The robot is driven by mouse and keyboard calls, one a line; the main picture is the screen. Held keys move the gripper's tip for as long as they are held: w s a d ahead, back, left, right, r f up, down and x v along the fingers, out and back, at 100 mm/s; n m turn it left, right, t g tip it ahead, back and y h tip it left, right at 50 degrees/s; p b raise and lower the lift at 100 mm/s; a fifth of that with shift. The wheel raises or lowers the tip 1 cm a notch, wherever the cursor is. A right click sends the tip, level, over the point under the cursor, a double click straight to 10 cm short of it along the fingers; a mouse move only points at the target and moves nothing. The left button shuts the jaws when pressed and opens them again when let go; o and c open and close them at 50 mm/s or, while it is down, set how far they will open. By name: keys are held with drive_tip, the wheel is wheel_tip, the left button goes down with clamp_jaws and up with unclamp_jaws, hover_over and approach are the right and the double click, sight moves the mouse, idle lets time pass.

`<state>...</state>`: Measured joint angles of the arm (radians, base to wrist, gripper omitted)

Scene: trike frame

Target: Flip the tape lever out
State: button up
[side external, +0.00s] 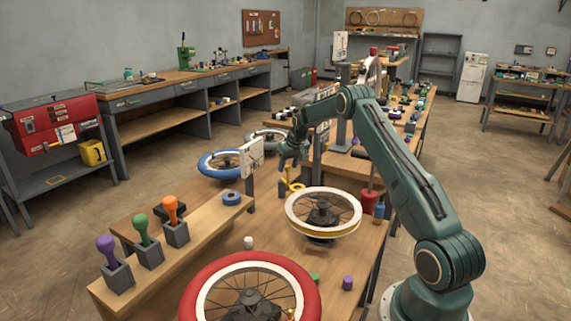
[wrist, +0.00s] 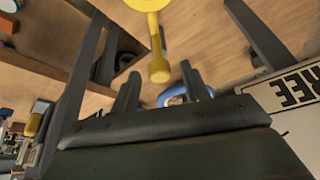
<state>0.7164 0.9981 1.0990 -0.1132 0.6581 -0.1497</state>
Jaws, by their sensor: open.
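A yellow lever (side external: 292,187) stands on the bench behind the white-rimmed wheel in the side view. In the wrist view the yellow lever (wrist: 158,60) shows a round disc at the top edge and a stem ending in a thicker knob. My gripper (side external: 290,160) is above the lever, pointing down. In the wrist view its two dark fingertips (wrist: 160,85) are apart, with the knob showing between them. I cannot tell whether a finger touches it. No object is visibly held.
The white-rimmed wheel (side external: 323,210) with a yellow band lies flat close to the lever. A blue wheel (side external: 222,164) and a small sign (side external: 251,156) are to the left. A red wheel (side external: 250,290) is in front. A sign reading FREE (wrist: 295,95) is at the wrist view's right.

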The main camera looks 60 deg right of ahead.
clamp_jaws()
drive_tip(key=shift+s+d+n, duration=0.15)
drive_tip(key=shift+d+n, duration=0.1)
drive_tip(key=shift+n, duration=0.25)
drive_tip(key=shift+s+d+n+t+y, duration=0.15)
drive_tip(key=shift+d+n+y, duration=0.3)
drive_tip(key=shift+n, duration=0.5)
drive_tip(key=shift+d+n+t+y, duration=0.1)
drive_tip(key=shift+d+n+y, duration=0.35)
drive_tip(key=shift+n, duration=0.55)
drive_tip(key=shift+s+d+n+t+y, duration=0.15)
drive_tip(key=shift+d+n+y, duration=0.25)
drive_tip(key=shift+n, duration=0.55)
drive_tip(key=shift+d+n, duration=0.2)
drive_tip(key=shift+n, duration=0.1)
